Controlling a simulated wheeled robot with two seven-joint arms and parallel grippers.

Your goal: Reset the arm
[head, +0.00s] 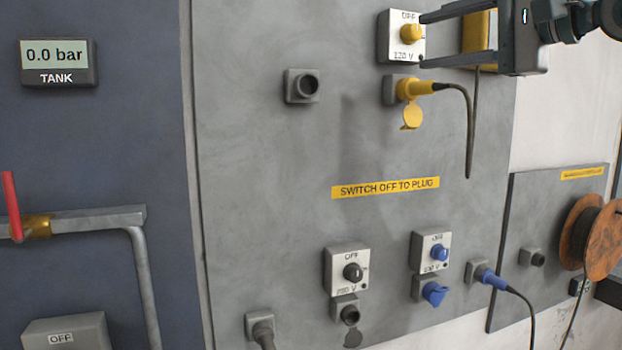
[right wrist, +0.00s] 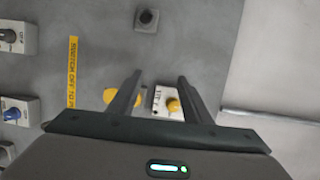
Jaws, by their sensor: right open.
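My right gripper (head: 424,41) reaches in from the upper right of the head view. Its two fingers are apart, with nothing held between them. In the head view the fingertips appear above and below a yellow knob (head: 411,33) on a white switch box (head: 388,46) marked OFF and 220 V. In the right wrist view the yellow knob (right wrist: 173,105) shows between the open fingers (right wrist: 160,76). I cannot tell how far the fingertips are from the panel. My left gripper is out of view.
Below the knob, a yellow plug (head: 416,87) sits at a socket, its cable hanging down. The grey panel (head: 270,180) also carries a dark switch (head: 352,271), a blue switch (head: 439,253) and a blue plug (head: 489,277). A cable reel (head: 598,240) is at right, a red lever (head: 11,204) at left.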

